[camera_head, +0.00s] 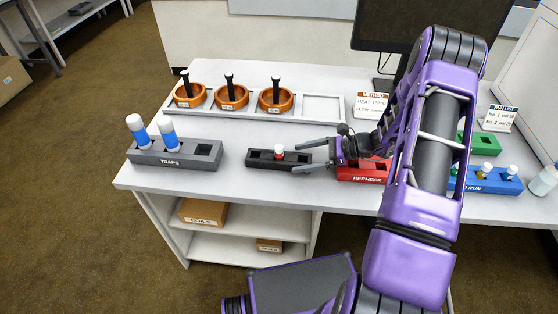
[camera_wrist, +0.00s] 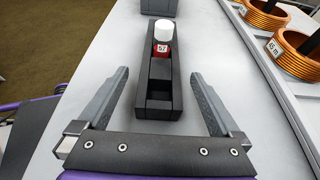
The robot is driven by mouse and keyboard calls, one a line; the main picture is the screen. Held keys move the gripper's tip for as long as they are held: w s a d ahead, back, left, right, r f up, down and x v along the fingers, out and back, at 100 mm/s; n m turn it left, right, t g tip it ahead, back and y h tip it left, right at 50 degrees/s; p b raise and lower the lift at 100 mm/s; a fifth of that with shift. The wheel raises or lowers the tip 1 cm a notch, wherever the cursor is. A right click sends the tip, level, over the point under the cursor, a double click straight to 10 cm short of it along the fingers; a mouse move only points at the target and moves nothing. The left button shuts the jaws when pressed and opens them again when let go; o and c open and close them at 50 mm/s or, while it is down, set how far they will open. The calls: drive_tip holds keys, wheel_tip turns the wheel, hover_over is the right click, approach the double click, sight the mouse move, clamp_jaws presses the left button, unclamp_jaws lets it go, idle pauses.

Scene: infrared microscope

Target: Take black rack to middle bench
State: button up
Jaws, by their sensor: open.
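The black rack (camera_head: 259,159) lies on the bench in the head view, between the grey TRAPS rack and the red RECHECK rack. It holds one white-capped vial with a red label (camera_head: 279,152); its other visible slots look empty. In the wrist view the black rack (camera_wrist: 158,107) runs lengthwise away from me, and the vial (camera_wrist: 163,37) with a label reading 57 stands towards its far end. My gripper (camera_head: 312,157) is open at the rack's right end. In the wrist view its fingers (camera_wrist: 160,84) stand on either side of the rack's near part, with gaps on both sides.
The grey TRAPS rack (camera_head: 174,154) with blue-and-white tubes is at left. A white tray (camera_head: 321,107) with copper coils (camera_head: 231,97) lies behind. The red RECHECK rack (camera_head: 362,172) and blue rack (camera_head: 488,181) are at right. The bench's front edge is close.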

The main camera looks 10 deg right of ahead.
sight(291, 158)
drive_tip(key=shift+r+x, duration=0.2)
drive_tip(key=shift+x, duration=2.55)
drive_tip(key=c, duration=1.5)
